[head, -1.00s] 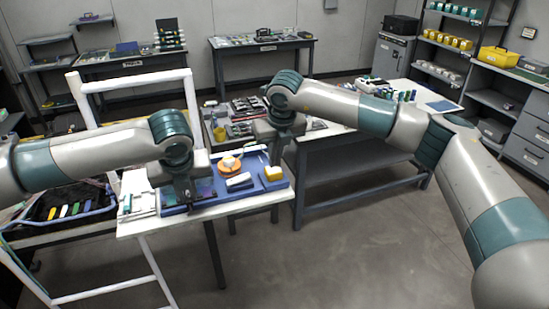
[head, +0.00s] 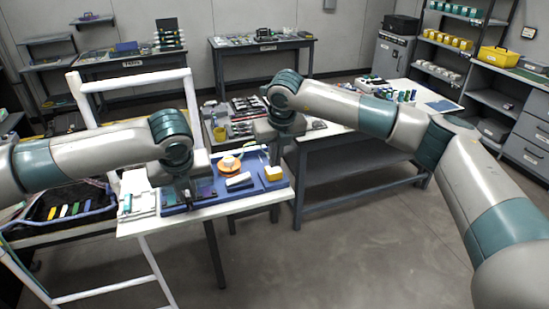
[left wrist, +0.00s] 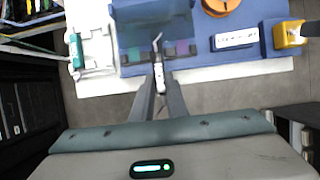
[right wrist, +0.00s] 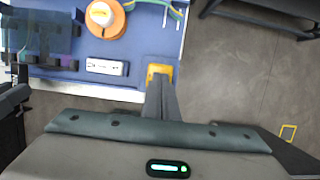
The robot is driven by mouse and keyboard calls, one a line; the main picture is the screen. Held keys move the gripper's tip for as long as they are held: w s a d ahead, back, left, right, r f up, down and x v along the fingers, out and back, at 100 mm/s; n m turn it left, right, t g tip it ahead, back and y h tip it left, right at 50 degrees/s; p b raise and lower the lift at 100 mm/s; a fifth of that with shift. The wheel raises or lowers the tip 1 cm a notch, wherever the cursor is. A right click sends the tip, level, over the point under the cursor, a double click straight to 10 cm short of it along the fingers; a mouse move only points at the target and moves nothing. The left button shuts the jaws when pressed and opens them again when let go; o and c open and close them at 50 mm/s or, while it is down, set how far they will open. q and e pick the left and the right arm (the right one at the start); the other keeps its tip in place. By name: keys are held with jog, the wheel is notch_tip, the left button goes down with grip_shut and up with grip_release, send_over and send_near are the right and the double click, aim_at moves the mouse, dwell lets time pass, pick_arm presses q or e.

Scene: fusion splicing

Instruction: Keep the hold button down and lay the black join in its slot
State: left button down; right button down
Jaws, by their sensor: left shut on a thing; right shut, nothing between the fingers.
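My left gripper (left wrist: 159,82) is shut on a small, thin piece (left wrist: 157,45) at the near edge of the blue work board (left wrist: 225,57). In the head view my left gripper (head: 187,196) is low over the board's left part. My right gripper (right wrist: 159,78) is shut and empty, its tips at the yellow block (right wrist: 166,69), which seems to be the hold button. Whether the block is pressed down cannot be told. The slot for the join is not clear.
An orange reel (right wrist: 105,22) with a white top sits behind the slotted block. A translucent dark panel (left wrist: 150,25) stands beyond my left fingertips. A white fixture (left wrist: 92,48) is at the board's left. The blue board's right part has bare room.

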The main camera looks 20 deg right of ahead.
aim_at(274, 170)
jog(key=shift+f, duration=1.7)
pick_arm(q)
jog(key=shift+w+f, duration=0.25)
jog(key=shift+w, duration=1.65)
jog(key=shift+w+f, duration=0.2)
jog(key=shift+w, duration=1.65)
jog(key=shift+f, duration=0.15)
jog(key=shift+f, duration=0.75)
jog(key=shift+f, duration=0.8)
jog(key=c, duration=1.7)
grip_release()
jog(key=shift+r, duration=0.95)
